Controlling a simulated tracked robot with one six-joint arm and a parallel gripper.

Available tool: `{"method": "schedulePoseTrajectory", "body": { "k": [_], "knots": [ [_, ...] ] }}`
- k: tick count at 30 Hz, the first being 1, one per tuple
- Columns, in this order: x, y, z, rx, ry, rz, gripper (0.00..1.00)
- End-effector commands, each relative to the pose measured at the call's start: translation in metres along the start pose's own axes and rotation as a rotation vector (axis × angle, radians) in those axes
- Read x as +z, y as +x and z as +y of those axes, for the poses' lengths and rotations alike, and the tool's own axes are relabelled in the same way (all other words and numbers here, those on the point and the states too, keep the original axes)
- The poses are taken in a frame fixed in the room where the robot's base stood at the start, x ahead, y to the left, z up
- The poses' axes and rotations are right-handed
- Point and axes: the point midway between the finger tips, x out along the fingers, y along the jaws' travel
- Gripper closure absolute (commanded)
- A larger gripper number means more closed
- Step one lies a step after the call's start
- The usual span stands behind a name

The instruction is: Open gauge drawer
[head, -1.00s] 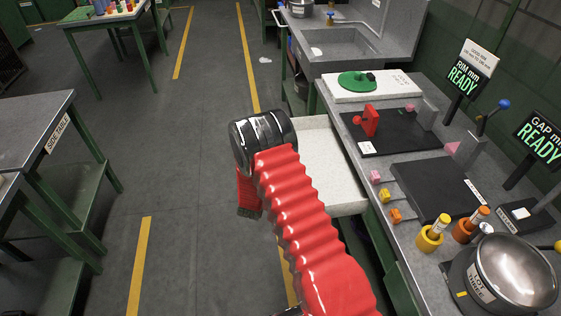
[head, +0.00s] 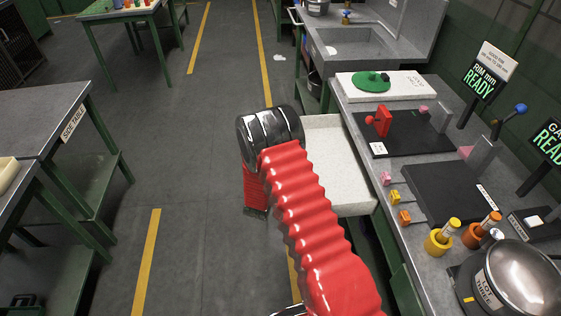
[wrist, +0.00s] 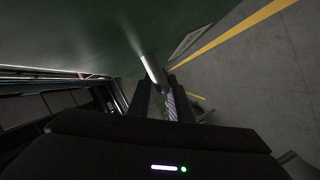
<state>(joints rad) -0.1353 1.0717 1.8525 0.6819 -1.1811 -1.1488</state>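The gauge drawer (head: 340,168) is pulled out from under the right-hand bench, and its pale speckled inside looks empty. My red arm and black wrist lie over its outer side in the head view, so the drawer front and my fingers are hidden there. In the wrist view the green drawer front (wrist: 75,35) fills the upper left, with a metal bar handle (wrist: 148,62) running down to my gripper (wrist: 162,85). The handle's near end sits between the two dark fingers, which appear shut on it.
The bench top above the drawer carries a black mat with a red fixture (head: 380,122), small coloured blocks and a steel pot (head: 515,275). A side table (head: 40,115) stands at the left. The floor (head: 195,190) between them is clear.

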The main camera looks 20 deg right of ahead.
Motion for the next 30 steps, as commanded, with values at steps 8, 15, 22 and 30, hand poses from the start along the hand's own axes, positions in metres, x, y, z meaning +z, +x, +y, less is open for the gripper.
{"method": "schedulePoseTrajectory", "body": {
  "k": [8,15,22,30],
  "knots": [
    [0.000,-0.045,0.000,-0.001,-0.002,0.002,0.81],
    [0.000,-0.087,-0.001,-0.001,-0.002,0.003,0.81],
    [0.001,-0.120,-0.001,0.000,-0.001,0.004,0.81],
    [0.002,-0.129,-0.001,0.001,0.000,0.002,0.81]
  ]
}}
